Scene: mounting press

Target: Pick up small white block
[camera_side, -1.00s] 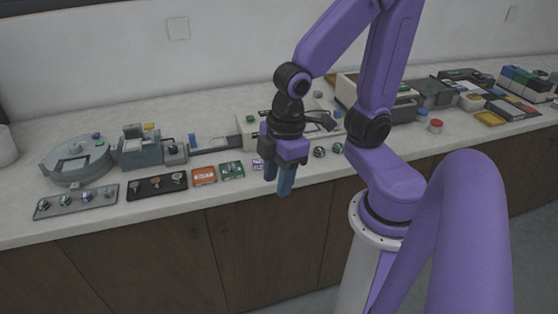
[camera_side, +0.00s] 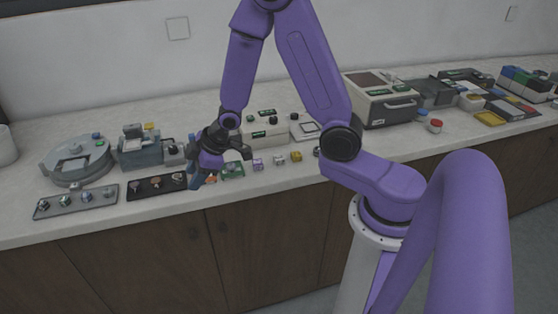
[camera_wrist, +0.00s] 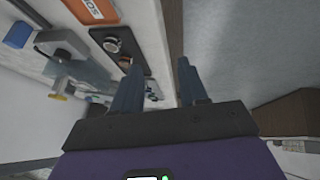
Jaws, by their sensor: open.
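A small whitish block (camera_side: 280,160) sits on the counter in the side view, between a purple-and-white block (camera_side: 257,164) and a yellow block (camera_side: 296,157). My gripper (camera_side: 199,182) is left of these blocks, near the counter's front part by the black sample strip (camera_side: 157,187). In the wrist view my gripper (camera_wrist: 159,64) has its two fingers apart with nothing between them. The whitish block cannot be made out in the wrist view.
A grey sample strip (camera_side: 76,200) and a round grey machine (camera_side: 76,160) stand at the left. A beige device (camera_side: 268,131) is behind the blocks.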

